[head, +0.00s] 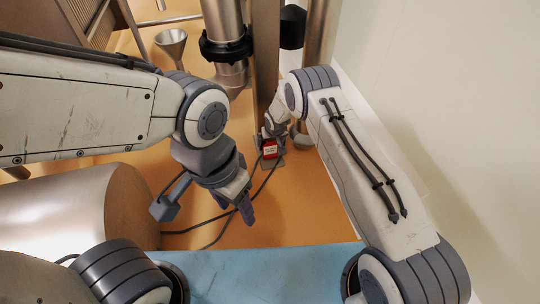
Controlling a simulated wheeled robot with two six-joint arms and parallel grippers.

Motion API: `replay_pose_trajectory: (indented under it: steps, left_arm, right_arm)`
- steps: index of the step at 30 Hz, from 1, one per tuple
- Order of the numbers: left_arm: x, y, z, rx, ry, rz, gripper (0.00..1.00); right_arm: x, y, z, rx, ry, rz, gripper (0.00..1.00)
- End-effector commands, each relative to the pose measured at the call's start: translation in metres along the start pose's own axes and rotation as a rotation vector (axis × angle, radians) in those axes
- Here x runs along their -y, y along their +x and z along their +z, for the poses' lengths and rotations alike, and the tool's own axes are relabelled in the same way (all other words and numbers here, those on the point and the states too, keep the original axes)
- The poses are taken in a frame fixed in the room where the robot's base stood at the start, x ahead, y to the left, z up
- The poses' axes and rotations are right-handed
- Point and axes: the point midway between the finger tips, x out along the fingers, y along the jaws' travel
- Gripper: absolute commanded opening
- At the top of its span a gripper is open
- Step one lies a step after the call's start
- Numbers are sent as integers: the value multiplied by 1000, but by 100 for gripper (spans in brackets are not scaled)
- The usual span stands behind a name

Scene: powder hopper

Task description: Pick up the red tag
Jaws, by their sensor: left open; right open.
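The red tag (270,150) is a small red block-like patch with a lighter marking, low at the foot of the steel upright in the head view. My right gripper (272,133) is right at the tag, just above it in the picture. Its fingers are small and partly hidden, and I cannot tell whether they touch the tag. My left gripper (246,208) points down over the orange floor, nearer to me and below the tag in the picture. It is open, with nothing seen in it.
A steel upright (265,60) and a steel pipe with a black clamp (226,46) stand behind the tag. A steel funnel (171,44) is at back left. A large metal cylinder (90,205) lies left. Dark cables (222,228) cross the floor. A pale wall (440,100) bounds the right.

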Motion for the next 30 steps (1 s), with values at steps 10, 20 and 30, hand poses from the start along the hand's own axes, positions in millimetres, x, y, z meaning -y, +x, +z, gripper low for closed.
replay_pose_trajectory:
  steps: [10,20,30]
  left_arm:
    - [3,40,2,0,0,0,59]
    - [4,49,3,0,0,0,59]
    - [4,49,3,0,0,0,59]
  right_arm:
    - [-2,39,5,0,1,0,100]
    - [-2,53,2,1,0,0,100]
    - [-2,52,2,1,0,0,25]
